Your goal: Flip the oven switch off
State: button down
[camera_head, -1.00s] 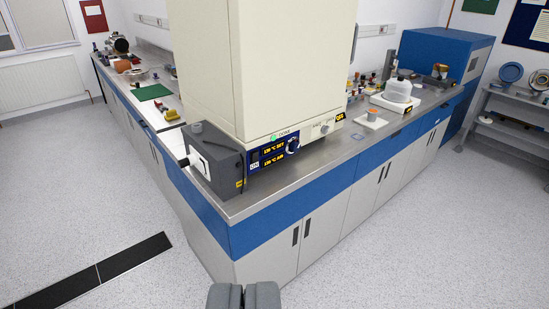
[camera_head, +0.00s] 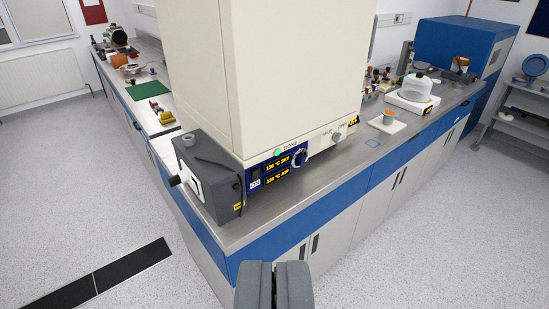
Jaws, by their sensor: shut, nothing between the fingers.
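The oven (camera_head: 280,75) is a tall cream cabinet on the corner of the steel-topped bench. Its blue control panel (camera_head: 283,167) carries lit yellow readouts, a round dial (camera_head: 300,158) and a green light (camera_head: 278,152). A grey box (camera_head: 212,180) stands at the oven's left, with a white plate and dark lever-like knob (camera_head: 176,181) on its left face. I cannot tell for sure which part is the oven switch; a small dark piece above the "ON" label (camera_head: 255,184) shows on the panel. My gripper (camera_head: 274,266) is shut and empty, in front of the bench, apart from everything.
The bench top (camera_head: 330,185) is clear right of the panel. Farther right are a small pot on a white tile (camera_head: 388,122) and a white domed device (camera_head: 417,92). A blue cabinet (camera_head: 458,50) stands behind. The floor in front is free.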

aim_at(255, 173)
jog(key=i, duration=1.1)
jog(key=u, duration=0.1)
